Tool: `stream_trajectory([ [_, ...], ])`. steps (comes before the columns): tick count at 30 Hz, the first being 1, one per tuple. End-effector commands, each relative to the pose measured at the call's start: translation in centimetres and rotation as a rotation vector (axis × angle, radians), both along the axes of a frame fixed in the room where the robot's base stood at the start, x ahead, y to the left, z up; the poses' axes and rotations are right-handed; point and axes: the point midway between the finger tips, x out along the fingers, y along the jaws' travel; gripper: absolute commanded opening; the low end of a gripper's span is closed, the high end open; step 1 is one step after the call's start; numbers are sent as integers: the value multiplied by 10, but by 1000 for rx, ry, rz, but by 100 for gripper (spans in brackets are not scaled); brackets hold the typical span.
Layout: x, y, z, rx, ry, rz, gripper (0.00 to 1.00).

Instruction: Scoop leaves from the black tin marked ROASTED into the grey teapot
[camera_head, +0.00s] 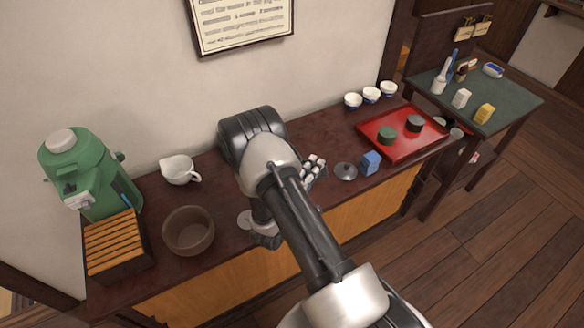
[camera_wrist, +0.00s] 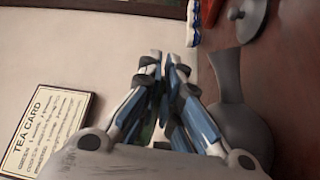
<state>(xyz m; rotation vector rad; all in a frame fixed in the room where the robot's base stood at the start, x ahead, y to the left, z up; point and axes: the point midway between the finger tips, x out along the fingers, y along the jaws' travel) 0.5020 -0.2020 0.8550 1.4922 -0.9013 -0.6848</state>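My gripper (camera_wrist: 164,68) shows in the wrist view with its fingers close together. A dark narrow strip lies between them, and I cannot tell whether it is a held thing or part of the fingers. In the head view its fingers (camera_head: 313,168) show beyond my arm, above the counter. A grey teapot (camera_wrist: 241,112) stands right of the fingers in the wrist view; my arm hides most or all of it in the head view. A grey lid (camera_head: 345,171) lies apart on the counter. A black tin (camera_head: 414,123) sits on the red tray (camera_head: 402,150); its marking is unreadable.
A green tin (camera_head: 387,134) shares the tray. A blue box (camera_head: 371,162) stands before it, several white cups (camera_head: 371,94) behind. Left are a white pitcher (camera_head: 178,170), brown bowl (camera_head: 188,231), slatted box (camera_head: 116,243) and green dispenser (camera_head: 92,170). The wall borders the counter.

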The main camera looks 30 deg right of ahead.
Motion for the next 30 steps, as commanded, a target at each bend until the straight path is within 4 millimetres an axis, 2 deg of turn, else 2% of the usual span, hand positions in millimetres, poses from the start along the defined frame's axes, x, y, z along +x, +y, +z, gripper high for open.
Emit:
stream_trajectory([
  [30,1,1,-8,72,-118,2,0],
])
